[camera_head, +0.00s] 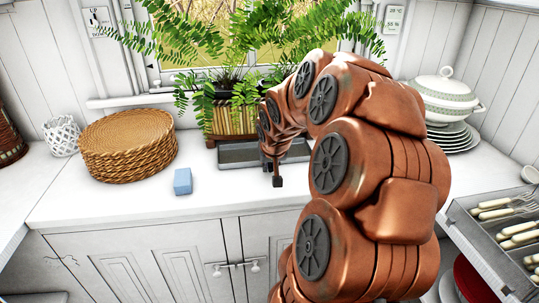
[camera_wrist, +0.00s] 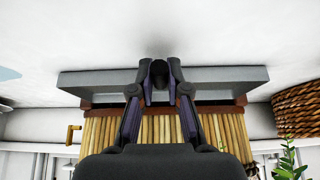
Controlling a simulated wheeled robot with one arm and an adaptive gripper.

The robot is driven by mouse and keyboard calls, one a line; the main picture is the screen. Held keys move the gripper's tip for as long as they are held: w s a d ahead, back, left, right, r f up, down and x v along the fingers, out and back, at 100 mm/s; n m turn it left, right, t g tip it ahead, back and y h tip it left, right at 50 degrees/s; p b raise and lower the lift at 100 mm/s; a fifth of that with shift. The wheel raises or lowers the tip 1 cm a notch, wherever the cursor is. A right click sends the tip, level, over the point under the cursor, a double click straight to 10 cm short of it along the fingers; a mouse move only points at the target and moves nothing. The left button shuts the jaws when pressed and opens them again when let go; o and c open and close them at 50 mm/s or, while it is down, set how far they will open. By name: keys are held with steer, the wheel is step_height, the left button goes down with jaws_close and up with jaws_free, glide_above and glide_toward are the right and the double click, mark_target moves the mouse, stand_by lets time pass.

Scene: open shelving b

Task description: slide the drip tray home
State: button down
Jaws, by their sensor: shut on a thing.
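The grey drip tray (camera_head: 238,155) lies on the white counter under the slatted planter (camera_head: 233,122), its front part sticking out toward me. The wrist view shows the tray (camera_wrist: 95,80) as a wide grey strip along the planter's slats (camera_wrist: 170,125). A dark knob (camera_wrist: 159,70) is at the middle of the tray's front, between my fingers. My gripper (camera_wrist: 160,84) is shut on this knob.
A blue block (camera_head: 182,181) and a round woven basket stack (camera_head: 128,145) are to the left. A white tureen (camera_head: 444,93) on stacked plates stands at right. A cutlery tray (camera_head: 490,240) is at lower right. The counter in front of the drip tray is clear.

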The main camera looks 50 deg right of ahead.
steer(key=shift+w+d, duration=0.1)
steer(key=shift+w+d+p, duration=0.25)
steer(key=shift+w+d, duration=0.65)
steer(key=shift+w, duration=0.3)
steer(key=shift+w+d+p, duration=0.2)
steer(key=shift+w+d, duration=0.7)
steer(key=shift+w, duration=0.3)
steer(key=shift+w+d, duration=0.1)
steer(key=shift+w, duration=0.05)
steer(key=shift+w+d+p, duration=0.4)
steer(key=shift+w+d, duration=0.5)
steer(key=shift+w, duration=0.3)
steer(key=shift+w+d+p, duration=0.35)
steer(key=shift+w+d, duration=0.55)
steer(key=shift+w, duration=0.25)
steer(key=c, duration=1.2)
jaws_free()
steer(key=shift+o, duration=0.2)
